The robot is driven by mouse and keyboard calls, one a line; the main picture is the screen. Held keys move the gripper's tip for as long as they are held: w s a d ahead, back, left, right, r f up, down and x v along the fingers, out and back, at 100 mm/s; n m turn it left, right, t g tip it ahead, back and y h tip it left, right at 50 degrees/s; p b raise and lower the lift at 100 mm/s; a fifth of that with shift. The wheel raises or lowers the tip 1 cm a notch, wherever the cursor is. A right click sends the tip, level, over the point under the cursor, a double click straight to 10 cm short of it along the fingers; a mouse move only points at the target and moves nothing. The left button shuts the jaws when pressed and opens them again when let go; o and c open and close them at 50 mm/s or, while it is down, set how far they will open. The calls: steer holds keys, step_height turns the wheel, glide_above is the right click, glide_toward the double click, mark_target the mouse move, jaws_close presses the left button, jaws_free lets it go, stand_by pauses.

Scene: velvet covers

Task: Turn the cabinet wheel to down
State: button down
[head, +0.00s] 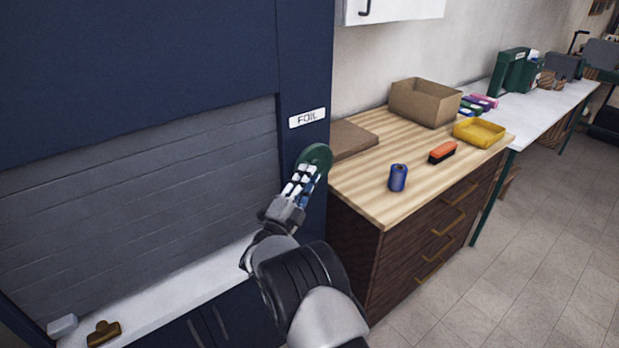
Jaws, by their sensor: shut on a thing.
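A wooden-topped drawer unit (360,195) stands close to the right of my gripper. On it are a blue spool (398,177), an orange brush (442,152), a yellow tray (479,139) and a cardboard box (425,110). A brass clip (104,333) lies on the ledge. Floor is clear at right.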

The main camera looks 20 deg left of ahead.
steer(key=shift+f+n+t+y, duration=0.6)
steer(key=shift+f+n+t, duration=0.2)
steer(key=shift+n+t, duration=0.45)
steer(key=shift+t, duration=0.25)
steer(key=c, duration=1.5)
jaws_free()
steer(key=shift+w+f, duration=0.1)
steer(key=v, duration=1.2)
steer(key=shift+f, duration=0.1)
